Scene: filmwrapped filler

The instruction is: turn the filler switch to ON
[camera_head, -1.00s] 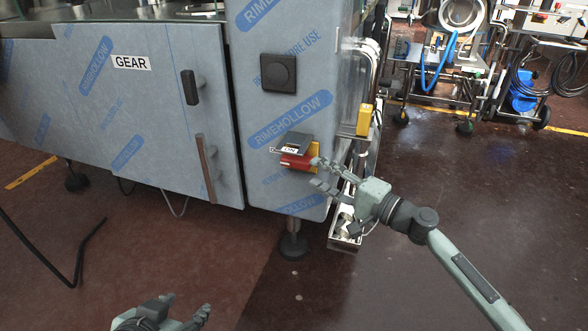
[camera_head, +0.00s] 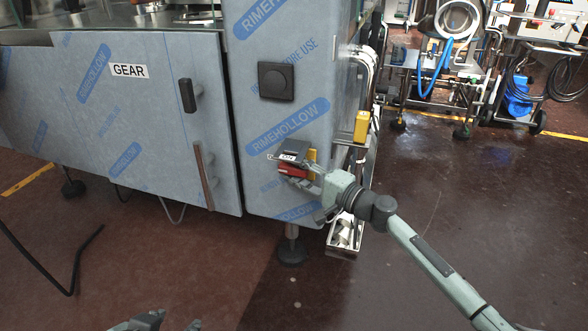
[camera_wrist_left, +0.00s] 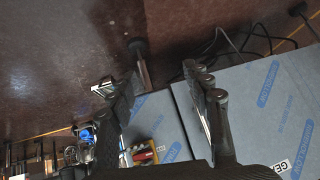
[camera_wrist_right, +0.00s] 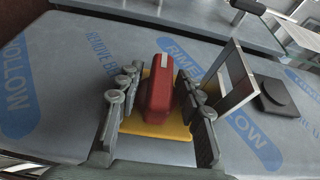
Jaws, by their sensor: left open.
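The filler switch is a red handle (camera_head: 292,172) on a yellow plate (camera_wrist_right: 160,131), low on the wrapped machine panel. In the right wrist view the red handle (camera_wrist_right: 157,88) stands out from the plate. My right gripper (camera_wrist_right: 158,88) has its fingers apart on either side of the handle, with narrow gaps showing. In the head view my right gripper (camera_head: 305,176) is at the switch. A grey flap (camera_head: 289,156) with a small label juts out above the handle; its text is too small to read surely. My left gripper (camera_head: 172,322) is open and empty at the bottom edge.
A black square knob (camera_head: 276,81) sits higher on the panel. A yellow box (camera_head: 361,127) is on the machine's right edge. The GEAR door (camera_head: 130,120) with its handles is to the left. Floor to the right is clear up to the carts (camera_head: 440,75).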

